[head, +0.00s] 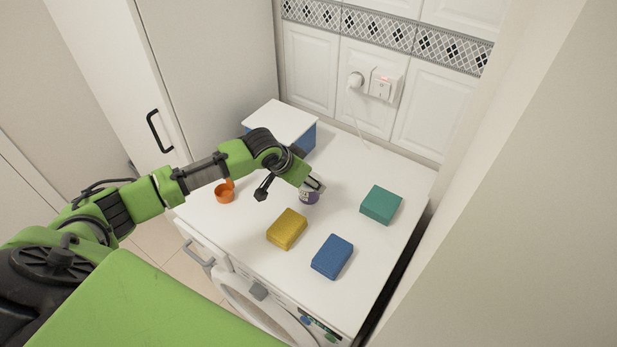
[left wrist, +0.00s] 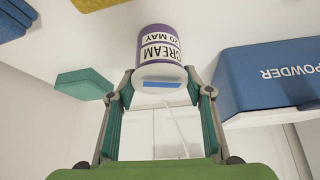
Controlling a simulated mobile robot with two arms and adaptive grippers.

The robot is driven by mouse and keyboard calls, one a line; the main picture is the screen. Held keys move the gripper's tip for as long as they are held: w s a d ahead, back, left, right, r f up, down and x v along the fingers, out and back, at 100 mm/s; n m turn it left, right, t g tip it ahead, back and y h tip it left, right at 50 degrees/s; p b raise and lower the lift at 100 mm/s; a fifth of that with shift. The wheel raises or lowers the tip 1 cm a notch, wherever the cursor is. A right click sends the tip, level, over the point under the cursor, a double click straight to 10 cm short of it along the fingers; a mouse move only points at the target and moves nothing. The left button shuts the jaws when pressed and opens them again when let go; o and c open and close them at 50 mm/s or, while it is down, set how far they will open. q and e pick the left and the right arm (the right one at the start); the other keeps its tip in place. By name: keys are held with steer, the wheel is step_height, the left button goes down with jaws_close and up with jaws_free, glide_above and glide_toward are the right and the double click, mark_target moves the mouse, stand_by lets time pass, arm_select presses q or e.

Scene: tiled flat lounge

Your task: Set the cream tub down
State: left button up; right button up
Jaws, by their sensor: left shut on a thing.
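The cream tub (head: 309,198) is purple and white, partly hidden behind my gripper in the head view. In the left wrist view the tub (left wrist: 160,50) shows a white label reading CREAM and 20 MAY, upside down in the picture. My left gripper (head: 316,184) is shut on the tub, with a finger on either side of it in the left wrist view (left wrist: 160,84). The tub is over the white worktop (head: 345,178); I cannot tell whether its base touches it. My right gripper is not in view.
A yellow block (head: 287,229), a blue block (head: 332,257) and a green block (head: 381,205) lie near the tub. A white-lidded blue POWDER box (head: 284,120) stands behind, an orange scoop-like thing (head: 225,194) at left. A plug and cord (head: 356,80) are on the wall.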

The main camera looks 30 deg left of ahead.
arm_select(q)
steer(key=o, duration=1)
steer(key=shift+f, duration=0.1)
steer(key=shift+o, duration=1.2)
